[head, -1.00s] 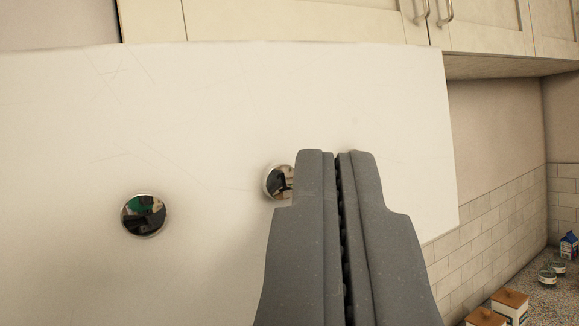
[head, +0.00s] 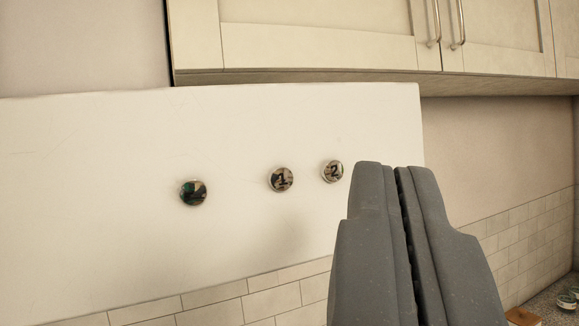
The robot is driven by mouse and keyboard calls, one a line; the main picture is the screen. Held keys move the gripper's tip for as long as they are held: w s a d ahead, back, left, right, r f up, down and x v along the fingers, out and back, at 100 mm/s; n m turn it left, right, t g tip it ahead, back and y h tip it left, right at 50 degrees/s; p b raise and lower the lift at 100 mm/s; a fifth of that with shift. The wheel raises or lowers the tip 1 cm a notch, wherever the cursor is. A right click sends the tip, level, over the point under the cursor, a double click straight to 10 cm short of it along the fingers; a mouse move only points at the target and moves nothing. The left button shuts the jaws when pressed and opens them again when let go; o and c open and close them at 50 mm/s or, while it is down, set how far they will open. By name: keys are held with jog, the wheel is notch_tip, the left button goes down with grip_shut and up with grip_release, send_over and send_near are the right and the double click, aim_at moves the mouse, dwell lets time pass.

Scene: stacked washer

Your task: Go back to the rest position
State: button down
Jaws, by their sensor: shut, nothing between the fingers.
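My gripper (head: 395,168) is shut and empty in the lower right of the head view. It stands in front of a white panel (head: 100,150) and looks apart from it. The panel carries three round shiny knobs or buttons. The left knob (head: 193,192) is plain and mirror-like. The middle knob (head: 281,179) is marked 1. The right knob (head: 332,171) is marked 2 and sits just left of my fingertips. My gripper hides the lower right part of the panel. The rest position itself is not marked in view.
Pale wall cabinets (head: 320,40) with metal handles (head: 447,22) hang above and behind the panel. Tiled wall (head: 215,308) shows below it. At the lower right is a counter (head: 548,300) with a small can (head: 567,300) at the picture's edge.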

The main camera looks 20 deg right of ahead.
jog(key=s+a+f+n+t+y+b, duration=0.1)
jog(key=s+a+n+t+y+b, duration=0.15)
jog(key=a+n+y, duration=0.4)
jog(key=s+a+f+n+g+y+b, duration=0.3)
jog(key=s+a+f+g+y+b, duration=0.3)
jog(key=s+a+f, duration=0.6)
jog(key=s+f+y+b, duration=0.1)
jog(key=s+f, duration=0.1)
jog(key=s, duration=0.2)
jog(key=shift+s+a, duration=0.2)
jog(key=shift+a, duration=0.05)
